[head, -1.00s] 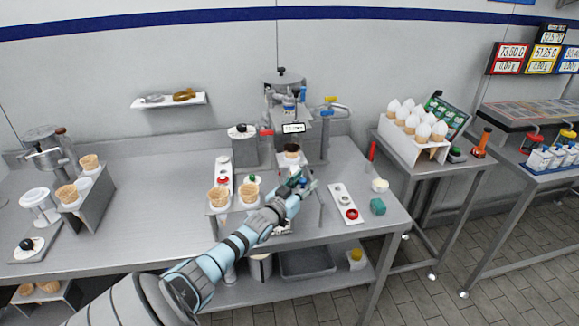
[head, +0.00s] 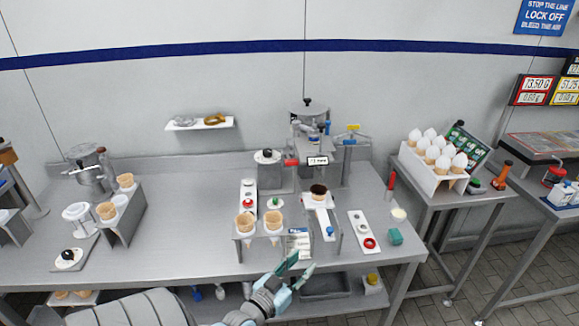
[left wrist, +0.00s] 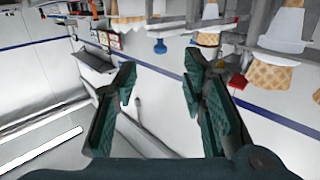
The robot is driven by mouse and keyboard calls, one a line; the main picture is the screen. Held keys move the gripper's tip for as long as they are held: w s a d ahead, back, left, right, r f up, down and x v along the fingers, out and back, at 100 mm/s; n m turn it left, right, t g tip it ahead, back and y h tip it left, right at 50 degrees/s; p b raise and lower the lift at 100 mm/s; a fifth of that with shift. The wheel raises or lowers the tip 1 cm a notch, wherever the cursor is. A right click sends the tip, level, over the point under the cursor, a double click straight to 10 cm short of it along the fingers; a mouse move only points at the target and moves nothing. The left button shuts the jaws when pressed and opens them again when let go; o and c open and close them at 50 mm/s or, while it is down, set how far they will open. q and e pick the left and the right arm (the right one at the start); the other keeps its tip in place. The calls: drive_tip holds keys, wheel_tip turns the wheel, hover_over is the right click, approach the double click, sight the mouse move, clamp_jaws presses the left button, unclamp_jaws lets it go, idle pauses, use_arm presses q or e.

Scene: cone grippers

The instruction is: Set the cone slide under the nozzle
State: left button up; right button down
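The cone slide (head: 322,209) is a pale strip running front to back before the dispensing machine (head: 310,130). A cup or cone with a dark top (head: 319,189) stands at its back end, just below the machine's small display (head: 318,160). A blue knob (head: 330,231) is at the slide's front; it also shows in the left wrist view (left wrist: 160,46). The nozzle itself is not clear, so I cannot tell how the cone lines up with it. My left gripper (head: 301,267) is open and empty, in front of the slide and apart from it. My right gripper is not in view.
A holder with two wafer cones (head: 259,222) stands left of the slide. A grey shelf tray (head: 325,287) is below. The table's left middle is clear.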

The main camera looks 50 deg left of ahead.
use_arm(q)
drive_tip(key=s+f+g+b, duration=0.1)
drive_tip(key=s+f+g, duration=0.1)
drive_tip(key=f, duration=0.5)
drive_tip(key=s+d+f+g+b, duration=0.1)
drive_tip(key=s+f+g, duration=0.1)
drive_tip(key=f, duration=0.6)
drive_tip(key=shift+s+d+f+m+h, duration=0.2)
drive_tip(key=shift+s+d+m+h, duration=0.1)
drive_tip(key=shift+s+m, duration=0.15)
